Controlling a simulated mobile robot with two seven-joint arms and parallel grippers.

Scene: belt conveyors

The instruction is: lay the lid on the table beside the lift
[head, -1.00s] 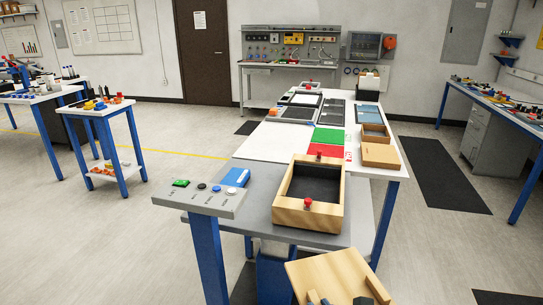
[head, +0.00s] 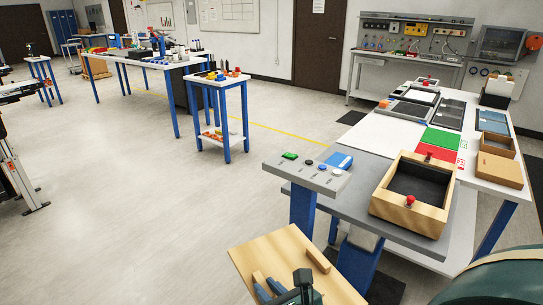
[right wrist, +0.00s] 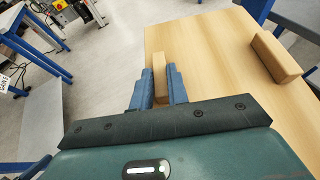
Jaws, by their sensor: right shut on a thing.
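The lid (head: 278,247) is a flat light-wood board with two raised wooden bars, at the bottom middle of the head view. My right gripper (head: 268,287) is shut on one bar of the lid. In the right wrist view the lid (right wrist: 215,50) spreads ahead and right of the fingers, which pinch the bar (right wrist: 160,68) from both sides; the second bar (right wrist: 273,57) is free. The lid is held in the air, in front of the grey lift platform (head: 355,205). An open wooden box (head: 400,215) with red knobs stands on that platform. My left gripper is not in view.
A grey button panel (head: 305,173) juts from the lift's left side. The white table (head: 375,137) behind it bears green and red patches, trays and cardboard boxes (head: 498,168). A small blue-legged table (head: 220,85) stands further left. Open floor lies to the left.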

